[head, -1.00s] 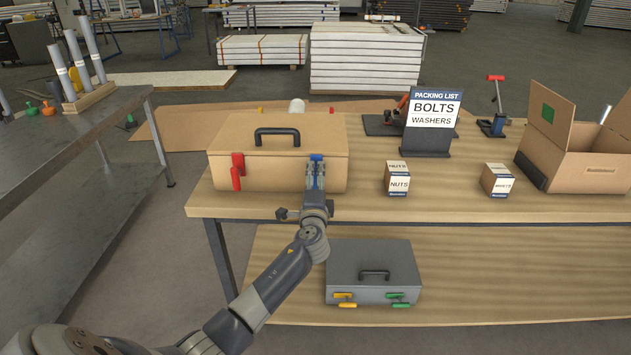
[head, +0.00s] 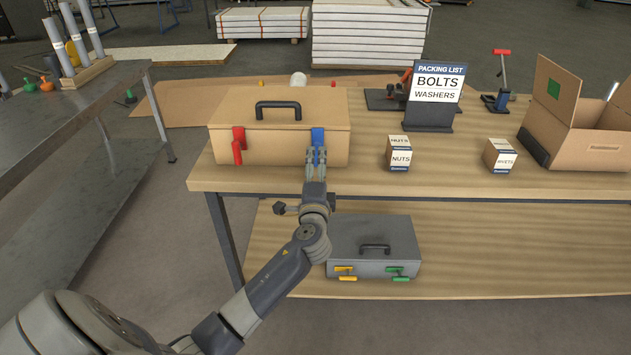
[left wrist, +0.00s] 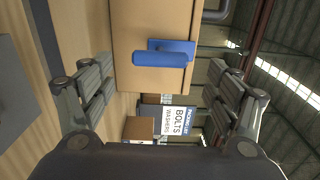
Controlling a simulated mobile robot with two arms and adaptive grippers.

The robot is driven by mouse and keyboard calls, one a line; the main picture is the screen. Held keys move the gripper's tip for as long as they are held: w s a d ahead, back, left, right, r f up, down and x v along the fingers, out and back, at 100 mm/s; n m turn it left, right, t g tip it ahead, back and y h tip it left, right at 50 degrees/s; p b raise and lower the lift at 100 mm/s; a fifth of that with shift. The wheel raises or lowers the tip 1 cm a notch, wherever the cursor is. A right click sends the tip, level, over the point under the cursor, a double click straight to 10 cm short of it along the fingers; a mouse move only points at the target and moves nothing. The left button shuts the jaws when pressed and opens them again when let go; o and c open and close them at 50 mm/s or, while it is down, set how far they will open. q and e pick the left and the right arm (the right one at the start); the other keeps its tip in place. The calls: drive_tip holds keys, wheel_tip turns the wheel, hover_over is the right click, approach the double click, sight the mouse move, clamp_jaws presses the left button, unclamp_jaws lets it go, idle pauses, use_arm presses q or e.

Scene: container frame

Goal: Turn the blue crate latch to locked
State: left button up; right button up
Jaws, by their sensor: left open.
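The tan crate (head: 275,150) sits on the wooden table with its lid down. Its blue latch (head: 318,137) is at the front right, the handle pointing down along the front face. In the left wrist view the same blue latch (left wrist: 165,54) lies ahead, between the lines of the two fingers. My left gripper (head: 316,158) is just in front of the latch, and its fingers partly cover the handle's lower end. The left wrist view shows the gripper (left wrist: 158,90) open with wide gaps to the latch on both sides. My right gripper is out of view.
A red latch (head: 238,146) is on the crate's front left. A nuts box (head: 399,153), a second small box (head: 499,154), a packing-list sign (head: 434,95) and an open carton (head: 575,115) stand to the right. A grey case (head: 374,245) is on the lower shelf.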

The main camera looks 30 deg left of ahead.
use_arm(q)
drive_tip(key=v, duration=0.5)
idle(0.4)
drive_tip(key=s+d+f+n+g+h, duration=0.15)
drive_tip(key=s+f, duration=0.25)
drive_tip(key=f, duration=0.8)
drive_tip(key=s+d+f+g+h, duration=0.2)
drive_tip(key=s+f+g+h, duration=0.15)
drive_tip(key=f, duration=0.95)
drive_tip(key=s+d+f+g+h, duration=0.15)
drive_tip(key=s+f, duration=0.25)
drive_tip(key=f, duration=0.8)
drive_tip(key=s+d+f+n+g+h, duration=0.1)
drive_tip(key=s+d+f+n+g, duration=0.1)
drive_tip(key=s+f, duration=0.7)
drive_tip(key=s+d+f+n+g+h, duration=0.1)
drive_tip(key=s+d+f+n+g, duration=0.15)
drive_tip(key=s+f, duration=0.6)
drive_tip(key=s+d+f+n+g, duration=0.1)
drive_tip(key=s+f, duration=0.1)
drive_tip(key=s, duration=0.9)
drive_tip(key=s+d+f+n+g+h, duration=0.1)
drive_tip(key=s+d+f+n+g, duration=0.1)
drive_tip(key=s, duration=0.9)
drive_tip(key=shift+d+f, duration=0.25)
drive_tip(key=shift+f, duration=0.25)
drive_tip(key=shift+s, duration=0.1)
